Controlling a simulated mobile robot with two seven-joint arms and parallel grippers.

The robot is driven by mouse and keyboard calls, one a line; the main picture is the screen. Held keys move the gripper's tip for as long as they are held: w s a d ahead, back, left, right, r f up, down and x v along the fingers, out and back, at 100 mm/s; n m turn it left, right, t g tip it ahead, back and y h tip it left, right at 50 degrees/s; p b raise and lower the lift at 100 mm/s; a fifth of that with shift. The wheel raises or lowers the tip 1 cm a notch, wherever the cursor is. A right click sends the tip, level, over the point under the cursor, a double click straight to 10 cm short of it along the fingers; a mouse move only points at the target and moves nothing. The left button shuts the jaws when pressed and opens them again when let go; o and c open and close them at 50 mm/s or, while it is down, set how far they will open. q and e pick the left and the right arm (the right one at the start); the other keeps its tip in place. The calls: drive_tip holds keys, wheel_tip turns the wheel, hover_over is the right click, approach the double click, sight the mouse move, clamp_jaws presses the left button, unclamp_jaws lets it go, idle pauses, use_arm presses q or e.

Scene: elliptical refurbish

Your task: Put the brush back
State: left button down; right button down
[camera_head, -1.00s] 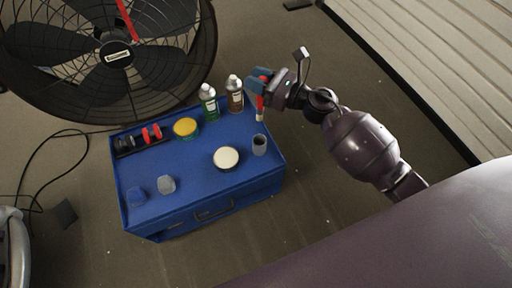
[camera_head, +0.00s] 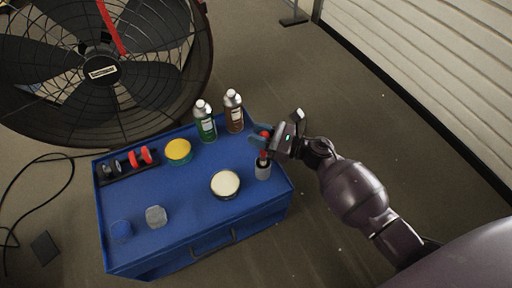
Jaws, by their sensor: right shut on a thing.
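The brush (camera_head: 265,150) has a red handle and a pale tip that points down. My right gripper (camera_head: 262,140) is shut on its handle and holds it upright over the grey cup (camera_head: 263,171). The cup stands near the right edge of the blue toolbox (camera_head: 188,207). The brush's lower end is at the cup's mouth; I cannot tell how far inside it is. My left gripper is not in view.
On the toolbox stand a green bottle (camera_head: 205,122), a brown bottle (camera_head: 234,112), a yellow-lidded tin (camera_head: 178,151), a cream-topped tin (camera_head: 225,184), a black rack with red pieces (camera_head: 127,163), and two small cups (camera_head: 156,216). A large fan (camera_head: 103,72) stands behind.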

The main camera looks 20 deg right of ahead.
use_arm(q)
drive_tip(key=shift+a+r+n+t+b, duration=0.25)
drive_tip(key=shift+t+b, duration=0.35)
drive_tip(key=shift+b, duration=0.45)
use_arm(e)
wheel_tip(320, 180, down, 6)
drive_tip(key=shift+f, duration=0.1)
drive_tip(key=c, duration=0.8)
unclamp_jaws()
drive_tip(key=shift+c, duration=0.2)
drive_tip(key=shift+s+d, duration=0.1)
use_arm(q)
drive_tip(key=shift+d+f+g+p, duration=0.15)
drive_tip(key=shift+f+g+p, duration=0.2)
drive_tip(key=shift+p, duration=0.3)
use_arm(e)
drive_tip(key=v, duration=1.1)
drive_tip(key=shift+s+d, duration=0.25)
